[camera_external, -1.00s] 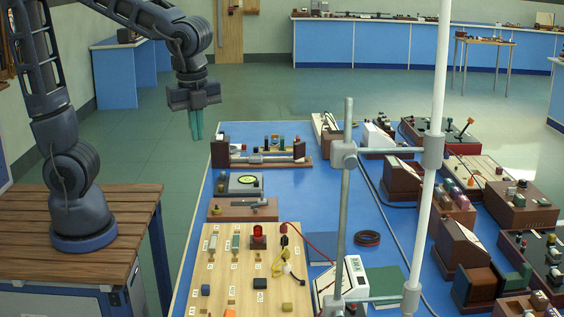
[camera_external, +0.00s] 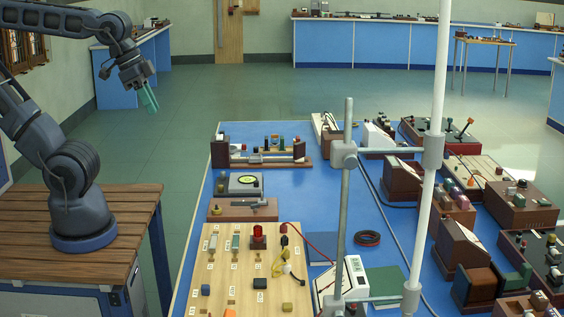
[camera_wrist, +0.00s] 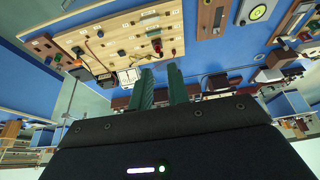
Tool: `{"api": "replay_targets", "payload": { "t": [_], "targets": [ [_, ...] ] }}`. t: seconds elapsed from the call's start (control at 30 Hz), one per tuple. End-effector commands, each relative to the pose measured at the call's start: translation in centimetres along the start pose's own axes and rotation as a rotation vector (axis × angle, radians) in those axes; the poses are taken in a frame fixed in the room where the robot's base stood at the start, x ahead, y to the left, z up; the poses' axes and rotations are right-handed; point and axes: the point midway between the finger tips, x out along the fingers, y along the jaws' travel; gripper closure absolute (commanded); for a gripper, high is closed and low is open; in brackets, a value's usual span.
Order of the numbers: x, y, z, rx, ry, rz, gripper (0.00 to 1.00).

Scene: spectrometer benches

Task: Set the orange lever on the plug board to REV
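The plug board (camera_external: 240,270) is a pale wooden panel at the near left of the blue bench, with a red lamp, switches, labels and wires on it. The board also shows, turned over, at the top of the wrist view (camera_wrist: 122,40). My gripper (camera_external: 150,103) is up in the air, left of and well away from the board. Its green fingers (camera_wrist: 161,72) are apart and empty.
A metal stand with a clamp (camera_external: 344,155) rises at the right of the board, beside a white pole (camera_external: 436,125). A wooden instrument (camera_external: 243,208) lies behind the board. Cables and several boxed instruments crowd the right side. Bare blue bench (camera_external: 310,190) lies behind the board.

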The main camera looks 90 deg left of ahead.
Motion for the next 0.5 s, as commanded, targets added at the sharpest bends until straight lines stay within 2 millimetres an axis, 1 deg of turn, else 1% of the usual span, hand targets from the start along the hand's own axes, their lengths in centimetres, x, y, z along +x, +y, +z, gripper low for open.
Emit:
{"api": "replay_targets", "payload": {
  "t": [0.03,0.13,0.17,0.27,0.33,0.43,0.5],
  "targets": [
    [0.0,0.0,0.1,-0.005,0.002,0.001,0.72],
    [0.0,0.0,0.1,-0.006,0.002,0.001,0.53],
    [0.0,0.0,0.0,-0.006,0.002,0.001,0.49],
    [0.0,0.1,-0.2,-0.005,-0.004,0.002,0.49],
    [0.1,0.4,-0.8,-0.004,-0.014,0.005,0.49],
    [0.4,1.2,-2.2,-0.003,-0.043,0.014,0.49],
    [0.7,2.0,-3.5,-0.003,-0.07,0.021,0.49]
  ]
}}
